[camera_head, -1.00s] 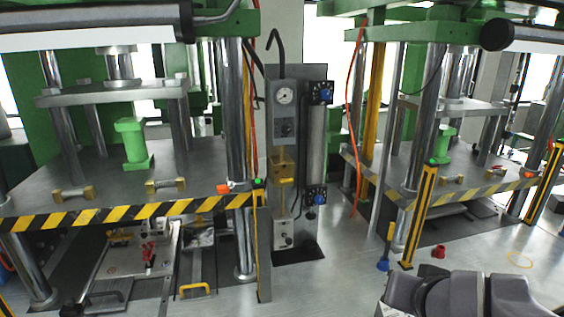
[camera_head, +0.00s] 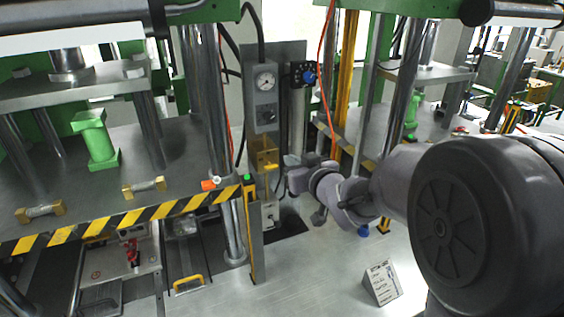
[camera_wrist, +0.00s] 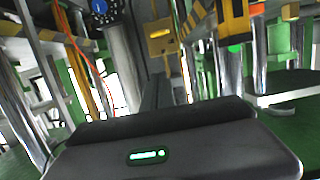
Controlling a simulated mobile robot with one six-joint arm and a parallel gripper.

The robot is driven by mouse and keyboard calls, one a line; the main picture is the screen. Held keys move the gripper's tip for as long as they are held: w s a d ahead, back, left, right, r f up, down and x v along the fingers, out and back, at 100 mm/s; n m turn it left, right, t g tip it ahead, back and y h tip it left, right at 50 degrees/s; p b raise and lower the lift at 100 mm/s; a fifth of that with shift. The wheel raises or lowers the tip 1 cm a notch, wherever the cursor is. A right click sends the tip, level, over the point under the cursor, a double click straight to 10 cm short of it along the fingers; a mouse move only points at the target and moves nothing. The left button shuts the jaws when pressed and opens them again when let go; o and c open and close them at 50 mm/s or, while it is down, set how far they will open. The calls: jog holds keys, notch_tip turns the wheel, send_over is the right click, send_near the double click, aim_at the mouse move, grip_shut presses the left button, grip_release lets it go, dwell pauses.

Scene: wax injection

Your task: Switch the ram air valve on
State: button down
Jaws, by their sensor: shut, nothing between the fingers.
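A brass block with a yellow lever (camera_head: 270,166) is lower on the column. No readable label shows which one is the ram air valve. My gripper (camera_wrist: 156,90) is shut and empty, pointing towards the column.
A press table with a striped edge (camera_head: 130,220) lies left of the column, with a green clamp block (camera_head: 95,140) on it. A second press stands at the right. An orange hose (camera_head: 322,80) hangs beside the column. A small sign (camera_head: 381,284) stands on the floor.

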send_over(270, 166)
jog(key=s+d, duration=0.2)
jog(key=d, duration=0.1)
notch_tip(270, 166, down, 2)
jog(key=f, duration=0.3)
jog(key=shift+w+a+b, duration=0.1)
jog(key=shift+a+b, duration=0.15)
jog(key=shift+b, duration=0.1)
jog(key=shift+f, duration=0.65)
